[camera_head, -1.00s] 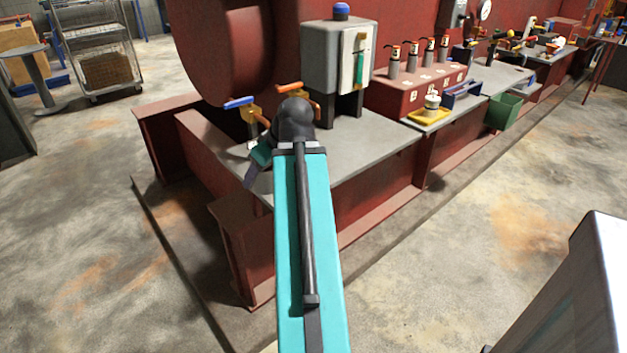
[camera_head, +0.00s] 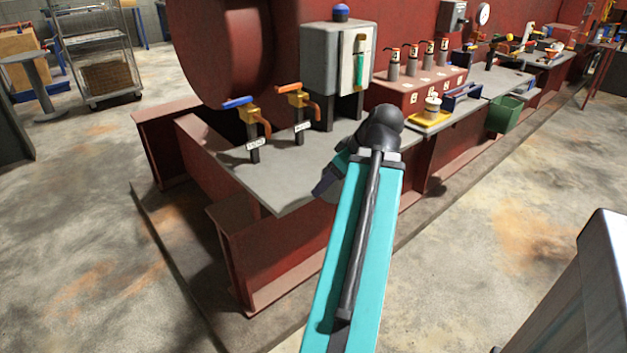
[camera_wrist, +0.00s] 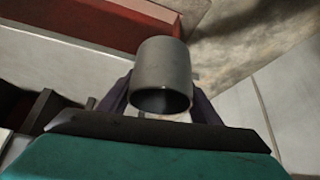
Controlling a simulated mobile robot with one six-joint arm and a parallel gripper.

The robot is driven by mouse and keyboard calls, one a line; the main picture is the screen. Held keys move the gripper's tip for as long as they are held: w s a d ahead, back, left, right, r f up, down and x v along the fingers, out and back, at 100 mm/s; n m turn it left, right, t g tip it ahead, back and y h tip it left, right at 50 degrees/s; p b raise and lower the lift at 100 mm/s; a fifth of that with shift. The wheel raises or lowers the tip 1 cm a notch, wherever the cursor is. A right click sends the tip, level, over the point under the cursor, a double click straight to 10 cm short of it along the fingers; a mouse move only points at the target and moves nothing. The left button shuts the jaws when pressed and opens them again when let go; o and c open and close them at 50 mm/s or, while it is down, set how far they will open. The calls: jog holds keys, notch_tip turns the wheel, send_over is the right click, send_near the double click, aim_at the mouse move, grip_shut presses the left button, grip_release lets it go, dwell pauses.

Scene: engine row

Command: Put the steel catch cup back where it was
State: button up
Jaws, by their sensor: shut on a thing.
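The steel catch cup (camera_wrist: 163,62) is a plain grey cylinder in the wrist view, with its dark open mouth facing the camera. My gripper (camera_wrist: 160,103) is shut on it, with a dark finger on either side. In the head view my gripper (camera_head: 326,186) is over the front part of the grey bench top (camera_head: 275,180), right of the two taps. The cup is mostly hidden there by my own wrist and arm. I cannot tell how high it is above the bench.
A blue-handled tap (camera_head: 250,118) and an orange-handled tap (camera_head: 298,108) stand on the bench's left, with small labels. A grey cabinet (camera_head: 325,65) stands behind. A yellow tray (camera_head: 418,122) holds a white container (camera_head: 432,106). A green bin (camera_head: 503,115) hangs farther right.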

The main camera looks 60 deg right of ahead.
jog(key=shift+w+d+r+p, duration=0.15)
jog(key=shift+w+r+p, duration=0.05)
jog(key=shift+p, duration=0.55)
jog(key=shift+w+d+p, duration=0.2)
jog(key=shift+p, duration=0.6)
jog(key=w+d+p, duration=0.3)
jog(key=w, duration=0.1)
jog(key=w+d+f+p, duration=0.1)
jog(key=w+d+p, duration=0.2)
jog(key=w+p, duration=0.1)
jog(key=w+d+p, duration=0.3)
jog(key=w+p, duration=0.1)
jog(key=shift+f, duration=0.4)
jog(key=shift+f, duration=0.1)
jog(key=shift+f+p, duration=0.7)
jog(key=shift+f, duration=1)
jog(key=shift+f, duration=0.15)
